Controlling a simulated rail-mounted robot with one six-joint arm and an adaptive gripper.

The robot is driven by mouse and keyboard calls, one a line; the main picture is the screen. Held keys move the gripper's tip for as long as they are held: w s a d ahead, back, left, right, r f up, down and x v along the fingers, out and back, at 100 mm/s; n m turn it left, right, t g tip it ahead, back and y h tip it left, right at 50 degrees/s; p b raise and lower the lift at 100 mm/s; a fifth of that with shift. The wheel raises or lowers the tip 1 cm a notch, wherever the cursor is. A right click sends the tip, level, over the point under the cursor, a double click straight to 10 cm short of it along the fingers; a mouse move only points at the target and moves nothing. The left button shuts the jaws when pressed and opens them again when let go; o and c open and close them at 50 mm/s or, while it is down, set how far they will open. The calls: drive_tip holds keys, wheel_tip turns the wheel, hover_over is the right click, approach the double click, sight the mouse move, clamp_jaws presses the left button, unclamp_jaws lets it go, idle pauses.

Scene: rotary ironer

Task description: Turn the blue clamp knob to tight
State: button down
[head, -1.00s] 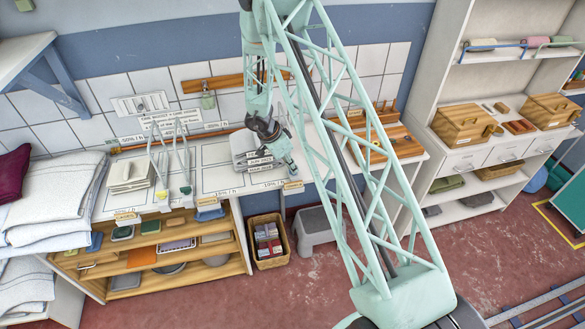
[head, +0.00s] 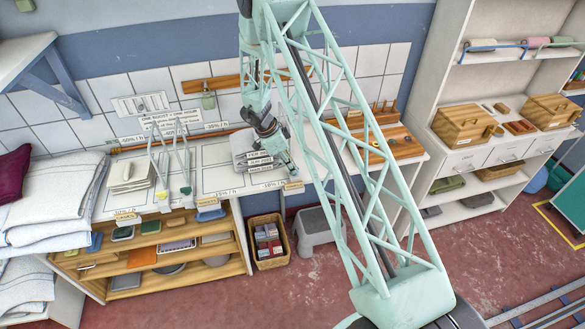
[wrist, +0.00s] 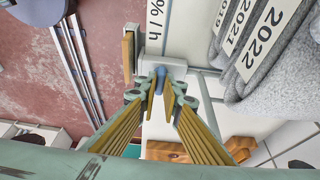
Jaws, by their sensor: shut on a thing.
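The blue clamp knob (wrist: 161,80) shows in the wrist view as a small blue piece between the fingertips, in front of a white clamp block (wrist: 163,66) at the bench edge. My gripper (wrist: 161,98) is shut on the knob, one finger on each side. In the head view my gripper (head: 291,172) is at the front edge of the white bench. The knob is too small and covered there to make out. I cannot tell how far the knob is turned.
Grey folded cloths (wrist: 270,45) with year labels lie right beside the gripper. A label strip (wrist: 155,25) runs along the bench edge. A wicker basket (head: 268,259) and a grey step stool (head: 314,230) stand on the floor below.

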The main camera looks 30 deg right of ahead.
drive_tip(key=shift+w, duration=0.1)
drive_tip(key=c, duration=2.8)
unclamp_jaws()
drive_tip(key=shift+r, duration=0.1)
drive_tip(key=shift+v, duration=5.9)
